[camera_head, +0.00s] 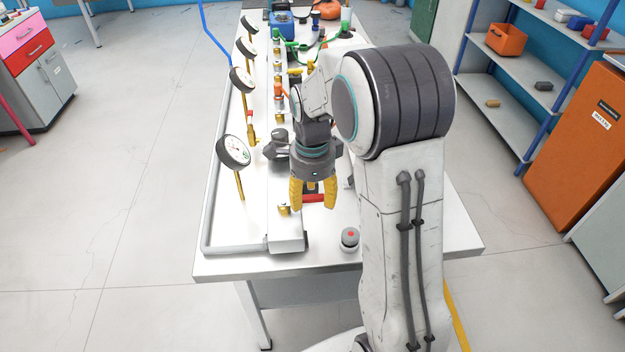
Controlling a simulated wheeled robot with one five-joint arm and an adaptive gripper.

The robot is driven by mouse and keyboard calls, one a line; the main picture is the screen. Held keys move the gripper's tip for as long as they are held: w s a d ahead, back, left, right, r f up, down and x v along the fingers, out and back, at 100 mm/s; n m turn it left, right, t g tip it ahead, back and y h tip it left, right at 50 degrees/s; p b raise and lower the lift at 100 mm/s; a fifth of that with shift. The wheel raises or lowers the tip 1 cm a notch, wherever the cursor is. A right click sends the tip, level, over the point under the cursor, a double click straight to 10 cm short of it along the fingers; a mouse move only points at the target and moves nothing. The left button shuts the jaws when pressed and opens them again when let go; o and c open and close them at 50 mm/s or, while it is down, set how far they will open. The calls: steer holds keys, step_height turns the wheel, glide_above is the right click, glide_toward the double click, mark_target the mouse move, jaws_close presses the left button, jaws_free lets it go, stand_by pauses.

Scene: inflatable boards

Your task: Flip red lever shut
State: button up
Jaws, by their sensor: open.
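The red lever (314,198) shows as a short red bar near the front end of the white bench. It lies level, left to right in the picture, by a brass fitting (284,210) on the white pipe block. My gripper (314,206) points down over it, with its two yellow fingers spread. One finger is to the left and one to the right of the red bar. I cannot tell whether either finger touches it. The gripper body and fingers hide part of the lever and its valve.
Pressure gauges (234,151) on brass stems line the left of the bench (237,268). Other valves with orange (281,91) and yellow handles stand farther back. The bench's front edge is clear.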

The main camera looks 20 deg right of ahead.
mark_target(312, 199)
step_height(312, 199, up, 12)
steer(key=shift+f, duration=0.2)
stand_by(0.4)
stand_by(0.5)
